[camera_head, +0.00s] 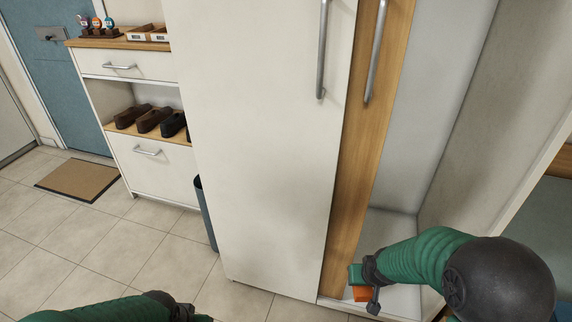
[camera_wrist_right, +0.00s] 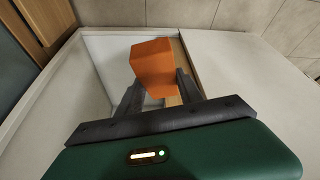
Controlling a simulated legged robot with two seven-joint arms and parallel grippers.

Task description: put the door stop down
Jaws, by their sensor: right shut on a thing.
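The door stop is an orange block (camera_head: 361,294), low at the bottom of the open cabinet beside the wooden door edge. My right gripper (camera_head: 366,292) is around it and hides part of it. In the right wrist view the door stop (camera_wrist_right: 153,66) sits between the two dark fingers of my right gripper (camera_wrist_right: 158,90), which are shut on it. Whether the door stop touches the cabinet floor cannot be told. My left arm enters at the bottom left, and only a bit of its left gripper (camera_head: 200,318) shows at the lower edge.
A tall white door (camera_head: 265,130) and a wood-coloured door (camera_head: 362,150) stand left of the open cabinet compartment (camera_head: 405,225). A shoe cabinet (camera_head: 158,172), a dark bin (camera_head: 205,215) and a brown doormat (camera_head: 78,180) are further left. The tiled floor (camera_head: 100,245) before them is clear.

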